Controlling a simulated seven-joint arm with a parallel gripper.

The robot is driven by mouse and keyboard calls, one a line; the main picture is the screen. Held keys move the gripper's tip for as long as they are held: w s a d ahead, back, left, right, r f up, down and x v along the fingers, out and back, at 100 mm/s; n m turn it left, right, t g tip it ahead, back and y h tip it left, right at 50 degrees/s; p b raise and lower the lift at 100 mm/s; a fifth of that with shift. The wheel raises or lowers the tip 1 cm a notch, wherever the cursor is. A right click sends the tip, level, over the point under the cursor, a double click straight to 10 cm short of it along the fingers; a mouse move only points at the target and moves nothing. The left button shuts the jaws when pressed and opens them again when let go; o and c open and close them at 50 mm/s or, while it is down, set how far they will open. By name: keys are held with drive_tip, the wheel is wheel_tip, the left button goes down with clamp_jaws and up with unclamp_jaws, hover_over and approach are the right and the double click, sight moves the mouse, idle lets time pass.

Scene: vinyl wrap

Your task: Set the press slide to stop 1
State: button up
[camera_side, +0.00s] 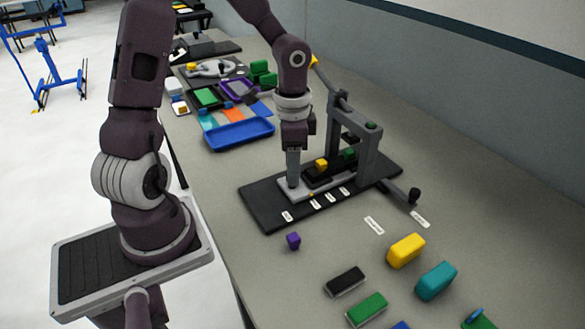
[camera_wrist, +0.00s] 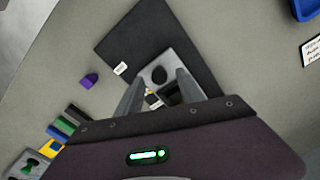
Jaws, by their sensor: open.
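The press (camera_side: 368,150) is a grey frame with a lever, standing on a black base plate (camera_side: 262,208). Its light grey slide plate (camera_side: 312,187) carries a black holder (camera_side: 330,173) with a yellow block (camera_side: 321,164) and a green block (camera_side: 348,155). Several small white labels (camera_side: 315,204) line the base's front edge; their text is unreadable. My gripper (camera_side: 292,182) points down at the slide's left end. In the wrist view my gripper (camera_wrist: 158,82) is open, with the slide's round black knob (camera_wrist: 159,74) between its fingertips. Contact cannot be told.
A purple block (camera_side: 293,240) lies in front of the base. Yellow (camera_side: 406,250), teal (camera_side: 436,281), black (camera_side: 345,281) and green (camera_side: 367,309) blocks lie at the front right. A blue tray (camera_side: 240,134) is behind left. A black-knobbed handle (camera_side: 413,196) sticks out right of the press.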

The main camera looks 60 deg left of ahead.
wheel_tip(320, 180, up, 5)
drive_tip(key=shift+r, duration=0.5)
drive_tip(key=shift+s+d+r, duration=0.1)
drive_tip(key=shift+r, duration=0.05)
drive_tip(key=s+d+r+n+t, duration=0.2)
drive_tip(key=s+d+r, duration=0.2)
drive_tip(key=s, duration=0.3)
drive_tip(key=s+d+r+n+t, duration=0.3)
drive_tip(key=s+d+r, duration=0.1)
drive_tip(key=s+r, duration=0.2)
drive_tip(key=shift+s+d+r+t, duration=0.15)
drive_tip(key=shift+s+d+t, duration=0.15)
drive_tip(key=shift+s, duration=0.3)
